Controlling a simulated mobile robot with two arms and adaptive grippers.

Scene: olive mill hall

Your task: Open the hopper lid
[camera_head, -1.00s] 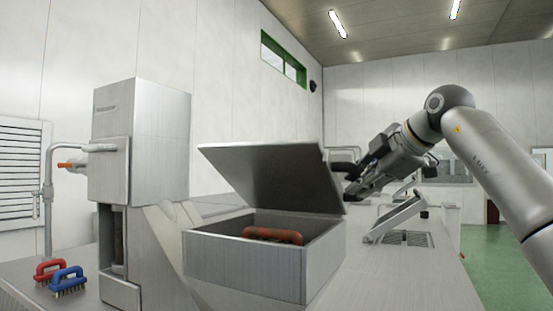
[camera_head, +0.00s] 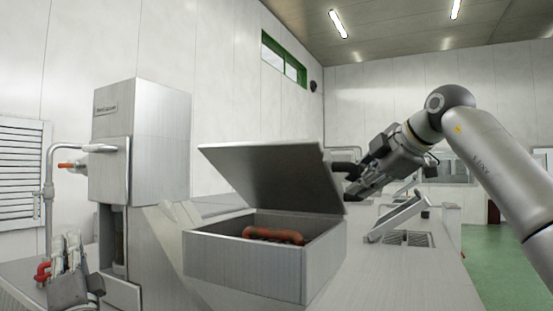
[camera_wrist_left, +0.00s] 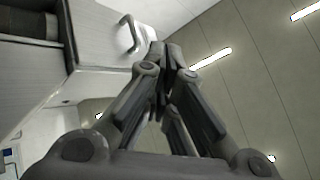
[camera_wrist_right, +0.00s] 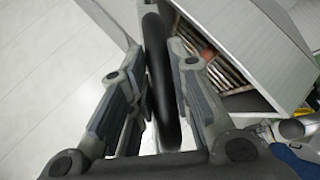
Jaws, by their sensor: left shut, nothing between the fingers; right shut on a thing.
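A reddish-brown curved part (camera_head: 273,235) shows inside the box. My right gripper (camera_head: 352,172) is at the lid's raised right edge, shut on a black handle; the right wrist view shows this handle (camera_wrist_right: 161,85) as a dark curved bar between the fingers. My left gripper (camera_head: 70,248) is shut and empty, low at the far left, away from the lid. Its closed fingers (camera_wrist_left: 166,60) show in the left wrist view.
A tall metal machine housing (camera_head: 150,140) stands left of the hopper, with a pipe (camera_head: 48,190) beside it. The right wrist view shows a slatted grating (camera_wrist_right: 215,68). Green floor (camera_head: 485,265) is clear at right.

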